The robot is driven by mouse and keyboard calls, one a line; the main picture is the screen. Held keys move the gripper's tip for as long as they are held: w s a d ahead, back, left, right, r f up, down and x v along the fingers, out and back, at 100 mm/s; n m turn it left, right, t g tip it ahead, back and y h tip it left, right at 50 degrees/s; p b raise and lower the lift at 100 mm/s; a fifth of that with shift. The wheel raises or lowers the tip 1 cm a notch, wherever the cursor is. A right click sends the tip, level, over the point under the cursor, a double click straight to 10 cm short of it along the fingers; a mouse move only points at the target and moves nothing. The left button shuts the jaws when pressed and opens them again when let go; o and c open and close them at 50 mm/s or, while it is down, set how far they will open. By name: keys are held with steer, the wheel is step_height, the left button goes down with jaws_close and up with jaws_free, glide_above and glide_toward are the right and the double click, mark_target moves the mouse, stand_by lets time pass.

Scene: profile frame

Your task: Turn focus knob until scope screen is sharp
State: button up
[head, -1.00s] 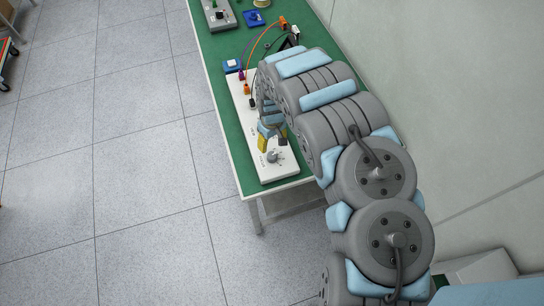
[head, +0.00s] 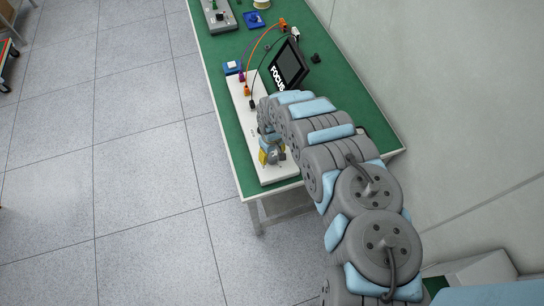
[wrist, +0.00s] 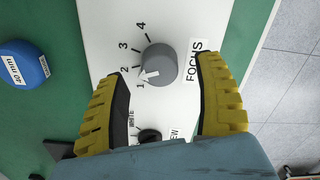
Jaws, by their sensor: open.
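The grey focus knob (wrist: 157,66) is on a white panel (wrist: 95,30) in the wrist view, beside the printed word FOCUS. Its white arrow points near the 1 of the printed scale 1 to 4. My gripper (wrist: 163,74) is open, its yellow fingers on either side of the knob, with gaps showing between them and it. In the head view, my gripper (head: 271,155) is over the panel's near end and hides the knob. The scope screen (head: 290,65) stands tilted on the green table, dark, with FOCUS lettered along its left edge; its sharpness cannot be told.
A smaller black knob (wrist: 150,137) lies between the fingers, close to my gripper's body. A blue disc (wrist: 24,66) marked 40 mm sits left of the panel. Orange, purple and black cables (head: 262,42) arch above the panel's far end. Floor (head: 130,150) left of the table is open.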

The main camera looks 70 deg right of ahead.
steer(key=shift+d+f, duration=0.1)
steer(key=shift+f, duration=1.1)
steer(key=c, duration=1.2)
